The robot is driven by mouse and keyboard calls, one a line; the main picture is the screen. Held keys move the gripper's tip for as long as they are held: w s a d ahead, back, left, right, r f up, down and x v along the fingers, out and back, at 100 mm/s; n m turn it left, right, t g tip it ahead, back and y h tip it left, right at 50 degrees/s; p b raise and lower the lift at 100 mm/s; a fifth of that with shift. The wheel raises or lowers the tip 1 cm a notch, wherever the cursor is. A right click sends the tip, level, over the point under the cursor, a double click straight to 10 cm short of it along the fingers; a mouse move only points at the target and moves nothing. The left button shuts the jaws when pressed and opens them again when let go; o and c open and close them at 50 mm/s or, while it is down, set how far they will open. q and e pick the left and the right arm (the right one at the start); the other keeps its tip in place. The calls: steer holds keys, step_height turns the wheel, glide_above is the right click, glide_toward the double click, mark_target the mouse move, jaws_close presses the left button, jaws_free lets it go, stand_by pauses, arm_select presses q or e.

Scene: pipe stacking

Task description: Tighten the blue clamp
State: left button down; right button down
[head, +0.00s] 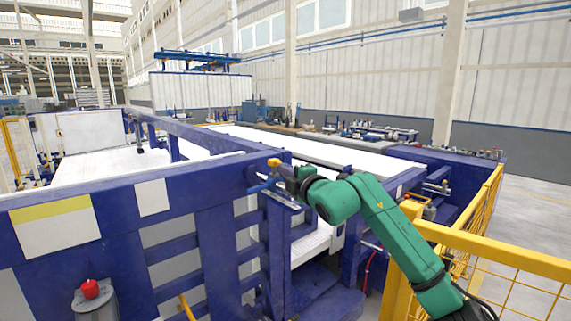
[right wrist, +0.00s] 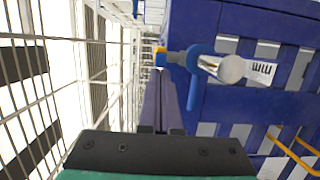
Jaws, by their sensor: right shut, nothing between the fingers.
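The blue clamp (head: 262,186) is on the near blue metal frame, at its corner post in the middle of the head view. An orange-yellow piece (head: 274,162) shows just above it. In the right wrist view the clamp (right wrist: 194,72) has a blue body and handle beside a round silver end. My right gripper (head: 284,174), on the green arm, is right beside the clamp. Its two dark fingers (right wrist: 161,82) are shut with nothing between them, just left of the clamp's handle in the right wrist view. I cannot tell whether they touch it. My left gripper is out of view.
The blue frame (head: 130,195) runs across the front left. A red button (head: 90,288) on a grey post stands at the lower left. A yellow mesh fence (head: 490,260) stands at the right, close to my right arm. White panels (head: 300,148) lie behind the frame.

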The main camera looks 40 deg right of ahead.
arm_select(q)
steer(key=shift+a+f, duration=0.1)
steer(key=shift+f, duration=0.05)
arm_select(e)
steer(key=shift+w+a, duration=0.2)
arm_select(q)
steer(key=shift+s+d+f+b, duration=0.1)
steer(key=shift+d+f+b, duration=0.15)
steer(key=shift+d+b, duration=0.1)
arm_select(e)
steer(key=shift+s+d+n+y, duration=0.2)
steer(key=shift+d+n+y, duration=0.1)
steer(key=shift+d+y, duration=0.15)
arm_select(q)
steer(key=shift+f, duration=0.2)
arm_select(e)
steer(key=shift+n+y, duration=0.3)
steer(key=shift+y, duration=0.15)
